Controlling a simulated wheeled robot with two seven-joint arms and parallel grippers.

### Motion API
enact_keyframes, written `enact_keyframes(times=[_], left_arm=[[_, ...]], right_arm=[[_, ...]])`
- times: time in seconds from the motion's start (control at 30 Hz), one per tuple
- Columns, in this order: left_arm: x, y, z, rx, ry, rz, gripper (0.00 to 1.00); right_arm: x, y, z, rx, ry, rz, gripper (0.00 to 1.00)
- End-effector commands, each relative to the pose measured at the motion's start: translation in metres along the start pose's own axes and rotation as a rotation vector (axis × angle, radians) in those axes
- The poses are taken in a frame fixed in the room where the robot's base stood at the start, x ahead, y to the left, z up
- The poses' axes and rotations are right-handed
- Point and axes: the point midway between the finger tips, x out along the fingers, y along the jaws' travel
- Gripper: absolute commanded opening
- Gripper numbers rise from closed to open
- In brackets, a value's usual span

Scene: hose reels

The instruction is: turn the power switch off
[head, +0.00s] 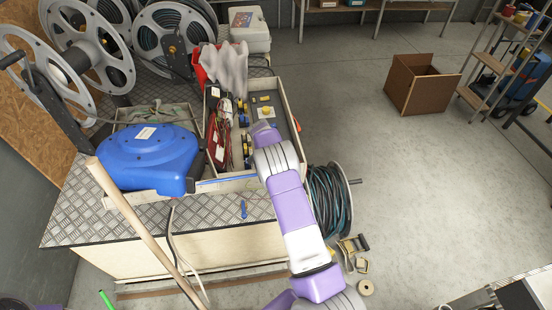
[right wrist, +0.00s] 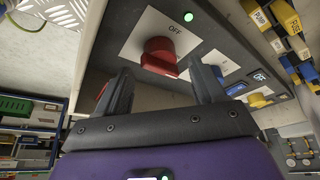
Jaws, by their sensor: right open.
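In the right wrist view a red knob (right wrist: 159,57) sits on a white plate (right wrist: 150,28) marked OFF, on a dark panel. A green lamp (right wrist: 188,17) is lit above it. The way the knob is turned is hard to tell. My right gripper (right wrist: 160,84) is open, its two fingers apart below the knob, one to each side, with nothing between them. Contact with the knob cannot be made out. In the head view my right arm (head: 288,195) reaches up to the open box on the bench; its fingers and the red knob are hidden there. My left gripper is not in view.
A yellow knob (right wrist: 258,100) is on the same panel, to the right. A blue reel (head: 148,158) and metal reels (head: 172,40) stand on the bench. A wooden pole (head: 135,210) leans in front. A cable drum (head: 327,205) and cardboard box (head: 420,85) are on the floor.

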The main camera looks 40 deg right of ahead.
Motion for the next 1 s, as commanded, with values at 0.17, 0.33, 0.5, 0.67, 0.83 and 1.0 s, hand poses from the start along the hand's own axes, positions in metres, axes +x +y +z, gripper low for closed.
enact_keyframes(times=[0.17,0.33,0.5,0.67,0.83,1.0], left_arm=[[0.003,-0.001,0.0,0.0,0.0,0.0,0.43],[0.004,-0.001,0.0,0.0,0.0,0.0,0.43],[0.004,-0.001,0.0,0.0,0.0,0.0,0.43],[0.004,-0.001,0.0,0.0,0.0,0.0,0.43],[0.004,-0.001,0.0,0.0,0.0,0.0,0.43],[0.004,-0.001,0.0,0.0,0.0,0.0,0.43]], right_arm=[[0.023,0.0,0.0,0.001,0.0,0.0,0.69],[0.029,0.0,0.0,0.0,-0.001,0.0,0.69],[0.028,0.0,0.0,0.0,-0.001,0.0,0.69],[0.028,0.0,0.0,0.0,0.0,0.0,0.49],[0.028,0.0,0.0,0.0,0.0,-0.001,0.23],[0.028,-0.001,0.0,-0.005,0.0,-0.004,0.2]])
